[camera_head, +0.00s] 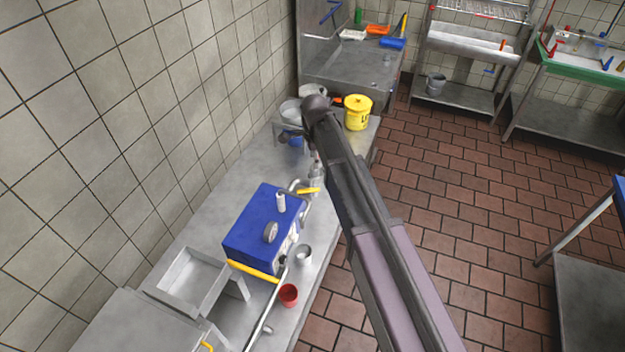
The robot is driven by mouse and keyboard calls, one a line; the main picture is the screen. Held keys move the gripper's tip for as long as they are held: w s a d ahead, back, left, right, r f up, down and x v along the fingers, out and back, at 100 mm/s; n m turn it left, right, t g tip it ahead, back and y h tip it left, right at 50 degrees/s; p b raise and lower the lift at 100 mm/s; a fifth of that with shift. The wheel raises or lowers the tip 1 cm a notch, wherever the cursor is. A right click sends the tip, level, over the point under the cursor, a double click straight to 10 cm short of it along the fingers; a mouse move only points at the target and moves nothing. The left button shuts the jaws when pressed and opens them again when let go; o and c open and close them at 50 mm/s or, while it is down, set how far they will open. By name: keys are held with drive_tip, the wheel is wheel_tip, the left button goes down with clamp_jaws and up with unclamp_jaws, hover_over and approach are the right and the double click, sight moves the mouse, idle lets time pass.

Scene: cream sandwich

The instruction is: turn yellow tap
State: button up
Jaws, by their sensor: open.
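A blue box-shaped machine (262,225) stands on the steel counter, with a dial and a pale upright knob on top. A short yellow handle (308,190) sits by the bent metal pipe (296,184) at its far end. A longer yellow bar (252,271) lies across its near end, by another pipe. I cannot tell which of these is the yellow tap. My arm (352,190) reaches up from the lower right, and its dark joint is above the far part of the counter. My gripper cannot be made out; the arm probably hides it.
A red cup (288,295) and a metal cup (303,255) stand near the counter's right edge. A yellow bucket (358,112) and metal pots (291,110) stand at its far end. A tiled wall is left; open brick-coloured floor (450,190) is right.

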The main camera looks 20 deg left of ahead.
sight(313, 189)
drive_tip(key=shift+a+r, duration=0.1)
drive_tip(key=shift+a, duration=0.2)
wheel_tip(313, 189, down, 14)
drive_tip(key=b, duration=1.3)
drive_tip(key=shift+r+b, duration=0.15)
drive_tip(key=shift+b, duration=0.25)
drive_tip(key=shift+c, duration=0.2)
clamp_jaws()
